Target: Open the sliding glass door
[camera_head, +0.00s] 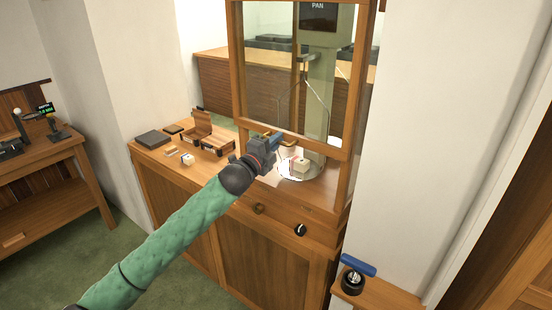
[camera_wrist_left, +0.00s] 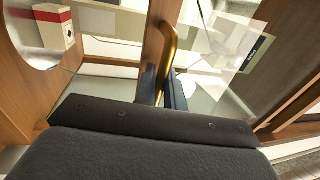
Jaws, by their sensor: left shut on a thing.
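The sliding glass door (camera_head: 262,20) is a wood-framed pane on the front of a wooden case above a cabinet. Its lower edge stands above the counter, with a gap below it. My left gripper (camera_head: 275,139) is at the door's bottom rail. In the left wrist view my left gripper (camera_wrist_left: 160,88) is shut on a curved brass handle (camera_wrist_left: 169,50). The gripper hides part of the handle in the head view. My right gripper is not in view.
Inside the case, a white box with a red band (camera_head: 300,165) stands on a round plate (camera_head: 308,173) near a green column (camera_head: 320,70). Small boxes (camera_head: 215,145) lie on the counter to the left. A blue-handled object (camera_head: 357,266) sits on a ledge at lower right.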

